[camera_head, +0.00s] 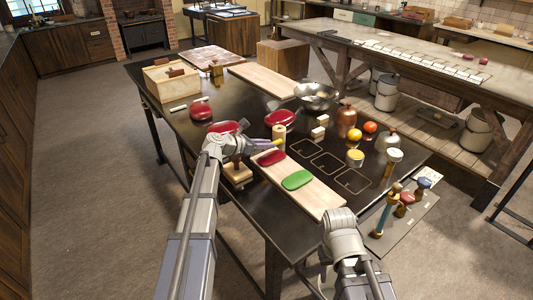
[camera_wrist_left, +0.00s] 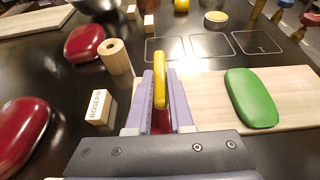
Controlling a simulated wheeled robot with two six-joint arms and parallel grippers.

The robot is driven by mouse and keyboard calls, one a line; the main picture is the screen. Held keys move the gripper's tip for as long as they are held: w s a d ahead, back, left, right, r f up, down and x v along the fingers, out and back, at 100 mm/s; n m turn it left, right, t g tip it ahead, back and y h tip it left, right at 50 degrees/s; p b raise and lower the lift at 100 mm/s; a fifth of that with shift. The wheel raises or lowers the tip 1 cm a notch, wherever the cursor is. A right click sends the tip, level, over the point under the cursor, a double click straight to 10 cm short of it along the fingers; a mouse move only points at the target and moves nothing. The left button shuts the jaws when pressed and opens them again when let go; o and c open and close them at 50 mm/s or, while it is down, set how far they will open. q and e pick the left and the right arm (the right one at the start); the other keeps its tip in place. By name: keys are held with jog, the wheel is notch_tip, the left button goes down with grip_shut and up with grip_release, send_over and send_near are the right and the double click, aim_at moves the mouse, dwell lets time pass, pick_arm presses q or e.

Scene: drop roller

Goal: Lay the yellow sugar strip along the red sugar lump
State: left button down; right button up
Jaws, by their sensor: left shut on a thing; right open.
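The yellow sugar strip (camera_wrist_left: 160,82) is pinched between the lilac fingers of my left gripper (camera_wrist_left: 161,92). In the head view the strip (camera_head: 275,144) shows at the fingertips, just behind the red sugar lump (camera_head: 272,158). That lump lies on the pale board (camera_head: 318,194). In the left wrist view a sliver of red (camera_wrist_left: 160,121) shows below the strip, between the fingers; most of the lump is hidden there. I cannot tell whether strip and lump touch. My right arm is at the lower right of the head view; its fingers do not show.
A green lump (camera_head: 297,180) lies on the same board. A wooden spool (camera_head: 278,136), a lettered block (camera_wrist_left: 97,107) and other red lumps (camera_head: 280,118) stand close by. Outlined squares (camera_head: 327,163), a yellow-topped tin (camera_head: 355,158) and bottles (camera_head: 346,122) are to the right.

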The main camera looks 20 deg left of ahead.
aim_at(266, 159)
pick_arm(q)
jog(key=shift+f+b, duration=0.5)
jog(key=shift+f, duration=0.55)
pick_arm(e)
jog(key=shift+f, duration=1)
pick_arm(q)
jog(key=shift+f+b, duration=0.65)
jog(key=c, duration=0.8)
grip_release()
pick_arm(e)
jog(key=shift+f, duration=0.6)
pick_arm(q)
jog(key=shift+r, duration=0.15)
